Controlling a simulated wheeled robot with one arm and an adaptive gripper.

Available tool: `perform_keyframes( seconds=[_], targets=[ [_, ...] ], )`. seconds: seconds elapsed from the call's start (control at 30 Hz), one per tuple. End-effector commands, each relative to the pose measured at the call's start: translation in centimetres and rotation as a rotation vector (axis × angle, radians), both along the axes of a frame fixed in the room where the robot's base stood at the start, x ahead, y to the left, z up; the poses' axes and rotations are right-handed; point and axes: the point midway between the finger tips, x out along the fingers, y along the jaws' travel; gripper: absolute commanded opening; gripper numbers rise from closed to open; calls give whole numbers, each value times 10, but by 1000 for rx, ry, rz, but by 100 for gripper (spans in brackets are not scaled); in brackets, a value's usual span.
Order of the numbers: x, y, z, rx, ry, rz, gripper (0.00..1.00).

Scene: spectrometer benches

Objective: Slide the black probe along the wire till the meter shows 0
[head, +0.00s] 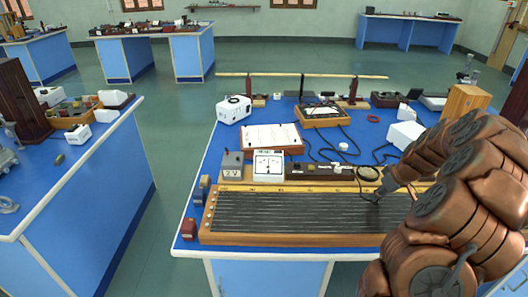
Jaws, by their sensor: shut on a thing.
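The wire board (232,238) is a long wooden board with several thin wires running left to right over a dark top. It lies along the near edge of the blue bench. The meter (268,166) is a white upright dial behind the board's left half; its needle stands near the middle, but the exact reading is too small to tell. My gripper (374,197) reaches in from the right and is shut on the black probe (373,203) over the board's right part. The probe is small and dark; I cannot tell whether its tip touches a wire.
A grey box (232,164) and a dark resistance box (318,171) flank the meter. Black leads (325,150) loop over the bench behind. My arm hides the board's right end. Another blue bench (70,190) stands left across an aisle.

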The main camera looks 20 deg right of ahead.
Motion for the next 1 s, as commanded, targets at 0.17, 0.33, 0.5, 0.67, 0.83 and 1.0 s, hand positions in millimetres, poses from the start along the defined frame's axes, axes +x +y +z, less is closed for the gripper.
perform_keyframes(
  seconds=[0.17,0.33,0.5,0.67,0.83,1.0],
  targets=[
    [-1,2,-4,6,7,3,0],
    [-1,2,-4,5,6,3,26],
    [-1,1,-2,3,4,2,44],
    [0,0,-1,2,1,1,48],
    [0,0,0,1,1,0,48],
    [-4,-2,11,-1,-2,-1,48]
  ],
)
